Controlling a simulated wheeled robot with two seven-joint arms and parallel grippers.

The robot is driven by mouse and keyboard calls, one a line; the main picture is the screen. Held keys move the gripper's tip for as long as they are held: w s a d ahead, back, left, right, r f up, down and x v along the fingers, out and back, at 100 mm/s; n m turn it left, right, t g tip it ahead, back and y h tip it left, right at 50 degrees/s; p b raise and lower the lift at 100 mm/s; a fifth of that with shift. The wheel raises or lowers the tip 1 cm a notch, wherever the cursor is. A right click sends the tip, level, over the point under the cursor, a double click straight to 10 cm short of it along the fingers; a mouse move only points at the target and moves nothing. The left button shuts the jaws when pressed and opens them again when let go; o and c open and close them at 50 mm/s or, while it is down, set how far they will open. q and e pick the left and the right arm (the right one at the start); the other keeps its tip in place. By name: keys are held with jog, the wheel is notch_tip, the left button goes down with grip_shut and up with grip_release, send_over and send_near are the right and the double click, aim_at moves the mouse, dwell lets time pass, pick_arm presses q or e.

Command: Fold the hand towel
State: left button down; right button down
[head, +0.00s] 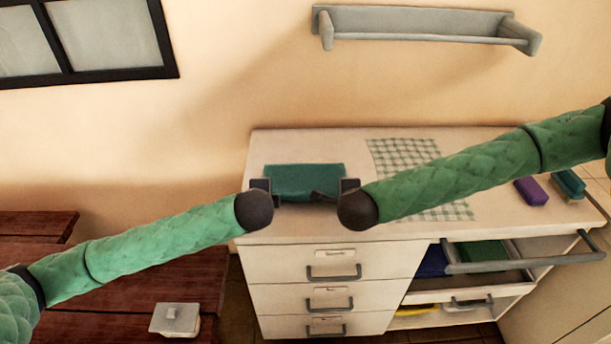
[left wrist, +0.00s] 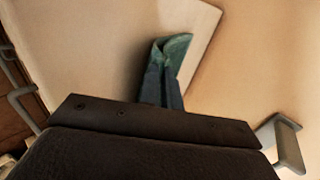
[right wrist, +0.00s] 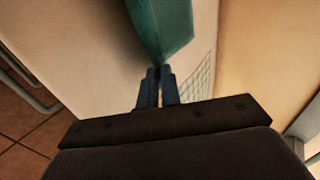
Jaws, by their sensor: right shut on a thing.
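The teal hand towel (head: 304,180) is at the left part of the white counter, between my two grippers. My right gripper (head: 332,196) is shut on the towel's near right part; in the right wrist view the towel (right wrist: 163,25) runs down to a point between the fingertips. My left gripper (head: 268,197) is at the towel's near left corner. In the left wrist view the towel's end (left wrist: 175,48) shows right at the fingertips, with a bent edge. The gap between the left fingers is not clear.
A checked cloth (head: 405,152) lies right of the towel, partly under my right arm. A purple block (head: 531,191) and a teal brush-like item (head: 568,183) sit at the right. An open drawer (head: 490,268) sticks out at the front right. A rail shelf (head: 425,25) hangs above.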

pick_arm(q)
jog(key=shift+s+f, duration=0.2)
jog(key=shift+f, duration=0.05)
pick_arm(e)
jog(key=shift+s+a+f, duration=0.25)
jog(key=shift+s+a, duration=0.1)
jog(key=shift+a, duration=0.25)
pick_arm(q)
jog(key=shift+s, duration=0.1)
pick_arm(e)
jog(key=shift+s+f, duration=0.15)
pick_arm(q)
jog(key=shift+s+f+b, duration=0.15)
jog(key=shift+f+b, duration=0.05)
jog(key=shift+b, duration=0.15)
pick_arm(e)
jog(key=shift+d+f, duration=0.1)
jog(key=shift+d, duration=0.15)
pick_arm(q)
jog(key=shift+s, duration=0.1)
pick_arm(e)
jog(key=shift+d, duration=0.3)
pick_arm(q)
jog(key=c, duration=1.3)
grip_release()
pick_arm(e)
jog(key=c, duration=1.3)
grip_release()
